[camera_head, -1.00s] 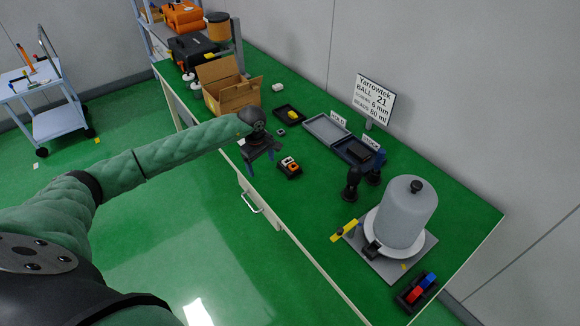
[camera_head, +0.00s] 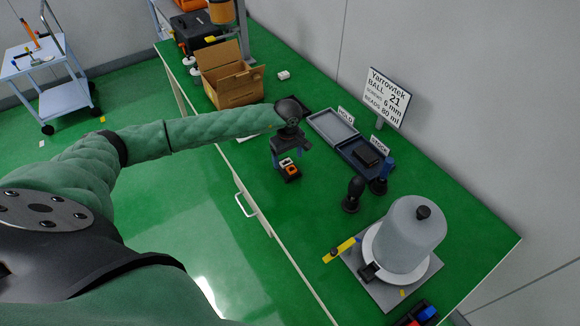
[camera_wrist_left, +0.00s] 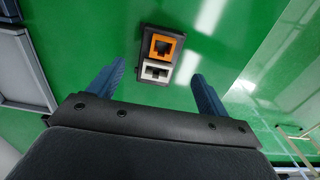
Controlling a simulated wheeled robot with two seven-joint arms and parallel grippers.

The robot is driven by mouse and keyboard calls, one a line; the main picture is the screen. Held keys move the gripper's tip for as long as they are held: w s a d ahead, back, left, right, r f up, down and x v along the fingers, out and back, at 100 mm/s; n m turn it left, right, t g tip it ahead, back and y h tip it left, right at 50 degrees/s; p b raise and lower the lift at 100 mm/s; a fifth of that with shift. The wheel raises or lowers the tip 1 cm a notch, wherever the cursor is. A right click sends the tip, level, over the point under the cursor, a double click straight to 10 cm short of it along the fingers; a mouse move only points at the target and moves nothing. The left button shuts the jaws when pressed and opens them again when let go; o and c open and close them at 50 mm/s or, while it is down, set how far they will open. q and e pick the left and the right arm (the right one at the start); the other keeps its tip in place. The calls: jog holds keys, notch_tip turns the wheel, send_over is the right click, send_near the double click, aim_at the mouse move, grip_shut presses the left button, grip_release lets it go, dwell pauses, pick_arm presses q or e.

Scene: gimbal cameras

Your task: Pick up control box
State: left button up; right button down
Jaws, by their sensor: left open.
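The control box (camera_head: 291,173) is a small dark box with one orange and one white part on top. It lies on the green bench top near its front edge. My left gripper (camera_head: 288,159) is just above it and hides part of it in the head view. In the left wrist view the control box (camera_wrist_left: 160,54) shows between and a little beyond the two blue fingertips of my left gripper (camera_wrist_left: 158,72). The fingers are apart and hold nothing. My right gripper is not in view.
A cardboard box (camera_head: 232,91) stands left on the bench. Grey and dark trays (camera_head: 333,129) lie behind my gripper, with a sign (camera_head: 386,97) at the back. A grey dome machine (camera_head: 409,236) stands at the right. Bench between gripper and dome is partly clear.

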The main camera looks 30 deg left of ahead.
aim_at(288, 164)
pick_arm(q)
jog(key=shift+s+f, duration=0.15)
jog(key=shift+f, duration=0.3)
jog(key=f, duration=0.5)
jog(key=shift+w+a, duration=0.1)
jog(key=shift+w, duration=0.2)
jog(key=c, duration=1.1)
